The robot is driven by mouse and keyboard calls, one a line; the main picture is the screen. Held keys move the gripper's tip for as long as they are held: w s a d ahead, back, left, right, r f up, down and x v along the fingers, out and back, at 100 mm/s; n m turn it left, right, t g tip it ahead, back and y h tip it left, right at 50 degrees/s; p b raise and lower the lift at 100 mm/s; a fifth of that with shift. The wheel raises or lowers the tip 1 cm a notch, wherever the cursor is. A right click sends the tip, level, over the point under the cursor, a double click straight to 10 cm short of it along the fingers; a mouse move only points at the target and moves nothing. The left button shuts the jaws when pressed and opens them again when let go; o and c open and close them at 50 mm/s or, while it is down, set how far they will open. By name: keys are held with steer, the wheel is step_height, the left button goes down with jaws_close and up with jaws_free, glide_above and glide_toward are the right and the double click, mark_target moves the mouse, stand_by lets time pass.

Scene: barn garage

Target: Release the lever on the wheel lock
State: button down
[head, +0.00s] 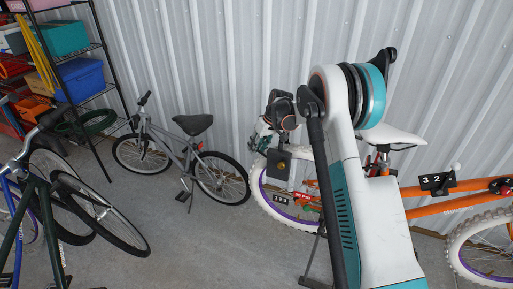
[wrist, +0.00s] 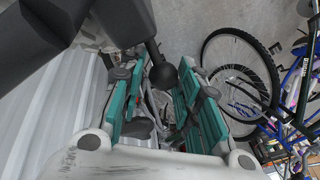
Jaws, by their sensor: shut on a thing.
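In the wrist view, my gripper (wrist: 163,66) has two teal fingers, one on each side of a dark round knob. The knob ends a short dark rod, which I take for the lever (wrist: 163,78); it hangs from a large dark, blurred body at the upper left. The fingers are shut on the knob.
The orange bicycle (head: 425,205) stands along the corrugated wall, partly behind my arm. A grey bicycle (head: 180,150) stands to the left, near a black shelf rack with bins (head: 80,78). More bicycles (head: 60,205) stand at the front left. The middle floor (head: 200,245) is clear.

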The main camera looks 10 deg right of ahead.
steer(key=c, duration=1.2)
jaws_free()
steer(key=shift+s, duration=0.1)
steer(key=v, duration=1.2)
steer(key=shift+a+r, duration=0.1)
